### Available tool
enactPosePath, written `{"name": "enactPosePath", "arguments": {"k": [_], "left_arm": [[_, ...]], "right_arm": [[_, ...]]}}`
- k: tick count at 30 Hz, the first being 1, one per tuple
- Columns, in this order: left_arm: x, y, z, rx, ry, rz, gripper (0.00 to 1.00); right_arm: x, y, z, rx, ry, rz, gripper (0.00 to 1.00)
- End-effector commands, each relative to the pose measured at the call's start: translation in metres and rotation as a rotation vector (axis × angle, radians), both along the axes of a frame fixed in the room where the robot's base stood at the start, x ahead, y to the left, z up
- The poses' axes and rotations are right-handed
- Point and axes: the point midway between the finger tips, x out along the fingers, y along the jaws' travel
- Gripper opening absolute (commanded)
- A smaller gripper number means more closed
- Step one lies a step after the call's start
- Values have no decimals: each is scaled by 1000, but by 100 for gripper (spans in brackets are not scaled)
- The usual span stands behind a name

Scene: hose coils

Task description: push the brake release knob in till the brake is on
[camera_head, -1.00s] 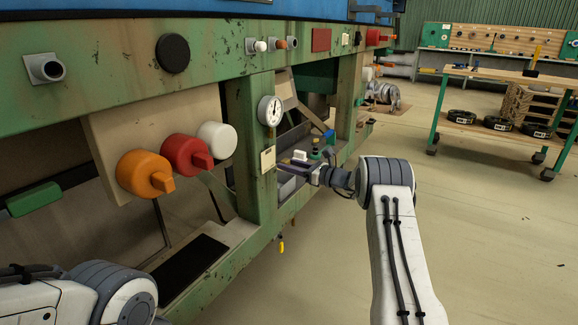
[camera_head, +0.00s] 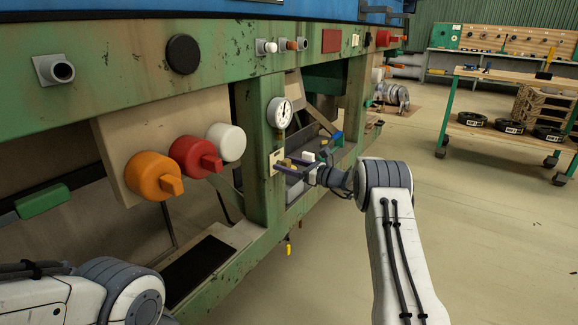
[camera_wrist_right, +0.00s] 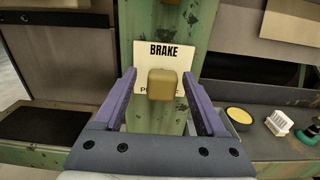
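The brake release knob (camera_wrist_right: 162,85) is a blocky brass-yellow knob in front of a cream plate marked BRAKE (camera_wrist_right: 148,60) on a green post. In the head view the plate (camera_head: 276,160) sits below a round gauge. My right gripper (camera_wrist_right: 158,73) is open, its purple fingers at either side of the knob in the picture, with visible gaps. In the head view my right gripper (camera_head: 286,168) is close to the plate. How far the knob stands out is hard to tell. My left gripper is out of view; only part of my left arm shows.
The gauge (camera_head: 279,113) is on the post above the plate. Orange (camera_head: 153,175), red (camera_head: 194,157) and white (camera_head: 226,142) round fittings are to the left. A yellow cup (camera_wrist_right: 239,116) and a white block (camera_wrist_right: 279,122) lie on a ledge right of the post.

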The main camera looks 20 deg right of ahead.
Motion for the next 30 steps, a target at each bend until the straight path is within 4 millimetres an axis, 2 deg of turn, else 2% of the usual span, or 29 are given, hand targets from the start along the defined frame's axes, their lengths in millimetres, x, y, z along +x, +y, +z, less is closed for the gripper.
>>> {"name": "enactPosePath", "arguments": {"k": [11,24,30], "left_arm": [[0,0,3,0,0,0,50],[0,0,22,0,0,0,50],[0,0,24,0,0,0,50]], "right_arm": [[-7,-10,1,1,2,-4,72],[-69,-56,1,1,2,-3,72],[-82,-65,0,1,1,-1,72]]}}
